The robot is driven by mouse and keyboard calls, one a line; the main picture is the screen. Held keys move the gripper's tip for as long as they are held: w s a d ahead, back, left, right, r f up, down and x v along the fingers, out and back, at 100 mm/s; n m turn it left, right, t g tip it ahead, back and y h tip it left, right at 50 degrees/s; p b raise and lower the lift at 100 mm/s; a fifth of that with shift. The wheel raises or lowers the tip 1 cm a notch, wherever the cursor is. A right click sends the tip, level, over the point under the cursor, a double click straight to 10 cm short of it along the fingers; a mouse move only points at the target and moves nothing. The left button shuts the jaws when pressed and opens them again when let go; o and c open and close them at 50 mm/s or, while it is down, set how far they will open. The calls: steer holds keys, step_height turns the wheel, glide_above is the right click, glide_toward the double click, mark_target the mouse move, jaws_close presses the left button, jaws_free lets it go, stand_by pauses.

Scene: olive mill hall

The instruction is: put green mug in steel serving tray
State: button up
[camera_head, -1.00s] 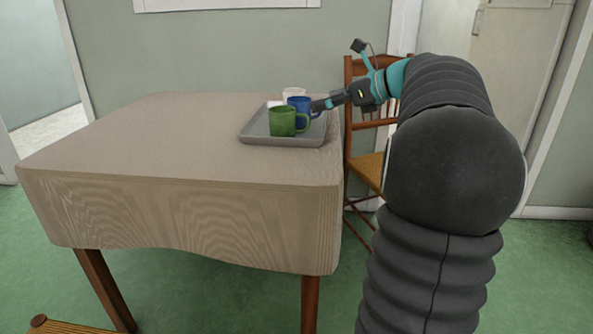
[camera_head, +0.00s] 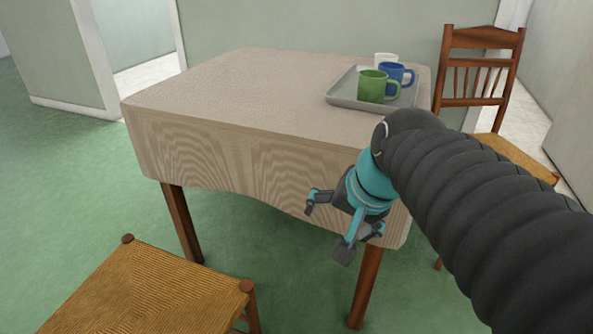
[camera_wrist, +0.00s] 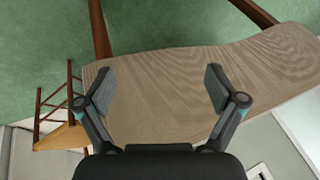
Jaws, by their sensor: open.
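The green mug (camera_head: 373,86) stands upright in the grey steel serving tray (camera_head: 343,101), on the table's far right part. A blue mug (camera_head: 398,72) stands behind it to the right, and a white mug (camera_head: 385,59) stands at the back, both in the tray. My gripper (camera_head: 338,215) is in front of the table's near edge, below the tabletop and well away from the mugs. It is open and empty. The wrist view shows its two fingers apart (camera_wrist: 158,90) with nothing between them. No mug or tray shows in the wrist view.
The table (camera_head: 220,95) has a cloth hanging over its edges, and its left and middle top are clear. A wooden chair (camera_head: 482,95) stands at its right. A woven seat (camera_head: 140,295) is at the near left. Green floor (camera_head: 60,180) is open on the left.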

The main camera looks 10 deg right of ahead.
steer(key=s+f+n+h, duration=0.1)
steer(key=s+f+n, duration=0.3)
steer(key=s+n, duration=0.1)
steer(key=shift+s+a+f+n, duration=0.2)
steer(key=shift+f+n, duration=0.15)
steer(key=shift+n, duration=0.35)
